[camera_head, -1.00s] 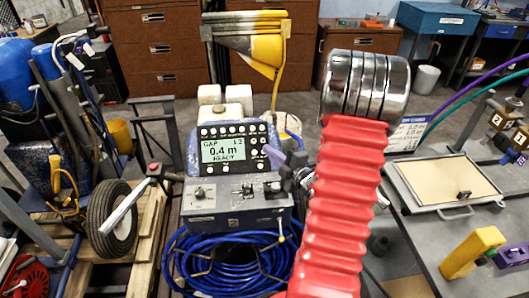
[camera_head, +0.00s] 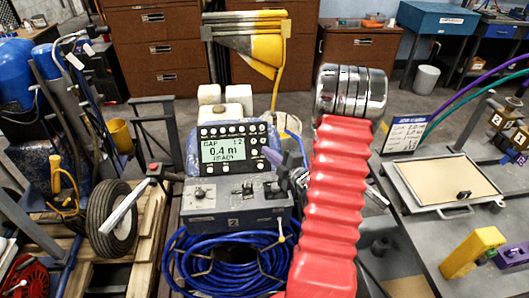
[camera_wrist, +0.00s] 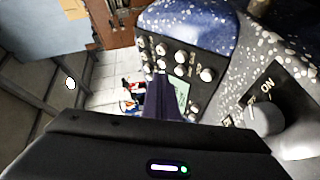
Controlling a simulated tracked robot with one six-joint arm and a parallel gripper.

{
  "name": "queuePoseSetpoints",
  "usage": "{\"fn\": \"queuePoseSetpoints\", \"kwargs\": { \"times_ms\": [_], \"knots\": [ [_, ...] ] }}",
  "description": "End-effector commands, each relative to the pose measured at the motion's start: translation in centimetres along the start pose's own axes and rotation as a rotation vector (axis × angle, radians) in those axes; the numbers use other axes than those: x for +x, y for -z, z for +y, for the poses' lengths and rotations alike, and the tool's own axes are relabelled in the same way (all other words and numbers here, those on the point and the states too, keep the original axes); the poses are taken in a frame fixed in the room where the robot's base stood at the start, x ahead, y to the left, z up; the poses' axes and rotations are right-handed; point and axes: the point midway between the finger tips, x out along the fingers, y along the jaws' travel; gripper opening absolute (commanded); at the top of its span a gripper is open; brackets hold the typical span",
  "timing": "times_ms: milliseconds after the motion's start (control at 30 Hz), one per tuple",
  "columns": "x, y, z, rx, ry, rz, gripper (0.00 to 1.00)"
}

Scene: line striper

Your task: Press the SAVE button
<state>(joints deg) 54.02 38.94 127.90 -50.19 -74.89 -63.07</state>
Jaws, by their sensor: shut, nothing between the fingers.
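The control panel (camera_head: 230,147) of the line striper has a lit screen (camera_head: 222,151) reading "GAP 12, 0.4 m, READY". White round buttons line its top and right edge; their labels are too small to read, so I cannot tell which is SAVE. In the wrist view the buttons (camera_wrist: 179,57) show close, beside the green screen (camera_wrist: 182,92), which the fingers partly cover.
A grey lever box (camera_head: 235,207) sits below the panel, above a coiled blue hose (camera_head: 230,262). A knob (camera_wrist: 265,118) marked ON is at right in the wrist view. A bench with a framed tray (camera_head: 447,183) stands at right.

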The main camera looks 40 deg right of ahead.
Motion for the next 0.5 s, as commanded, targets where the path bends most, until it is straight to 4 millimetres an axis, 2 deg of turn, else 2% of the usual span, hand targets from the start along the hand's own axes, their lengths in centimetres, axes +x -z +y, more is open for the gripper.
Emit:
{"fn": "queuePoseSetpoints", "kwargs": {
  "times_ms": [233,500],
  "knots": [
    [1.6,-1.1,-1.2,0.001,0.001,0.000,0.00],
    [1.9,-1.4,-1.4,0.000,0.000,0.000,0.00]
  ]
}}
